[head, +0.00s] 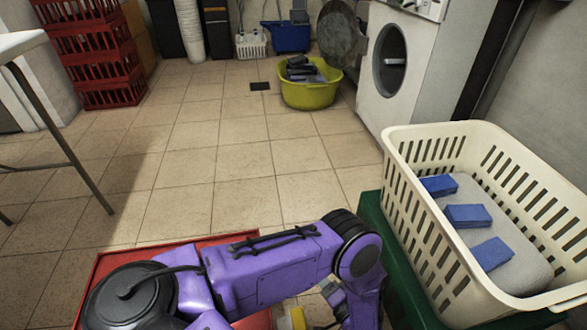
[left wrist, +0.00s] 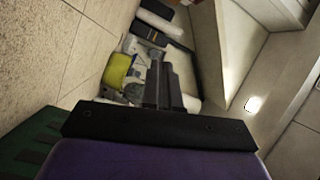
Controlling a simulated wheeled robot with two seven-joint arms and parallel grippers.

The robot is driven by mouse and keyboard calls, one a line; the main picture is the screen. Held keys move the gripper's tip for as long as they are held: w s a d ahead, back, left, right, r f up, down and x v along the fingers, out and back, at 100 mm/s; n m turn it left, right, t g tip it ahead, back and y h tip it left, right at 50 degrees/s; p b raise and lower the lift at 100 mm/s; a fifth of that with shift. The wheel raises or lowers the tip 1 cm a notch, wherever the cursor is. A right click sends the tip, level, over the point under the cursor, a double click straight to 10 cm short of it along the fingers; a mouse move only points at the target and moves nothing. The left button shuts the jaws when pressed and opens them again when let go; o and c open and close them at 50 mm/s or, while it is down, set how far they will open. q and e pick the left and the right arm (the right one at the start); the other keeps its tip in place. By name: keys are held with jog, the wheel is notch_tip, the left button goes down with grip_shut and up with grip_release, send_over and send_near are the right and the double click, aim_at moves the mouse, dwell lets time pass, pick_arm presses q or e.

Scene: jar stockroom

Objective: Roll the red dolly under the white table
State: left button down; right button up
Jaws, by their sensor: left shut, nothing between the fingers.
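The red dolly (head: 103,264) is at the bottom of the head view, in front of me. My purple left arm covers most of it, and only its red rim and corners show. The white table (head: 18,43) stands at the upper left, with thin metal legs and open floor beneath the part in view. My left gripper (left wrist: 163,82) is shut and empty in the left wrist view, pointing out over the room. In the head view its fingers cannot be made out beyond the purple wrist. My right gripper is not in view.
A cream basket (head: 437,240) with blue blocks stands on a green base (head: 371,212) at the right. A yellow-green tub (head: 312,95) and a white washer (head: 402,95) are farther back. Red crates (head: 97,52) are stacked behind the table. The tiled floor (head: 215,150) between is clear.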

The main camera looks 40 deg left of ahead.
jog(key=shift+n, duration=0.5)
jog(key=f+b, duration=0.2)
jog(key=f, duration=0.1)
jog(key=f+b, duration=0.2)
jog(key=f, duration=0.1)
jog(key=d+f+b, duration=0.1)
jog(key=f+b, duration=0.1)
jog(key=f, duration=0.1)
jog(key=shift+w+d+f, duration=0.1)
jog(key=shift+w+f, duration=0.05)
pick_arm(q)
jog(key=s+d+f+g, duration=0.4)
jog(key=d+f+g, duration=0.2)
jog(key=f, duration=0.3)
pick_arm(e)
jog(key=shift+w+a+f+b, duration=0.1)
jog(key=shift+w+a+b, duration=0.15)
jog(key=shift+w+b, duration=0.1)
pick_arm(q)
jog(key=s+a, duration=0.1)
jog(key=a, duration=0.9)
jog(key=shift+n+g, duration=0.3)
jog(key=shift+n, duration=0.1)
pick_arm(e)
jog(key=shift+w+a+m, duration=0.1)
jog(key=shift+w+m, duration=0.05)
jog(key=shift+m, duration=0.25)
pick_arm(q)
jog(key=shift+s, duration=0.1)
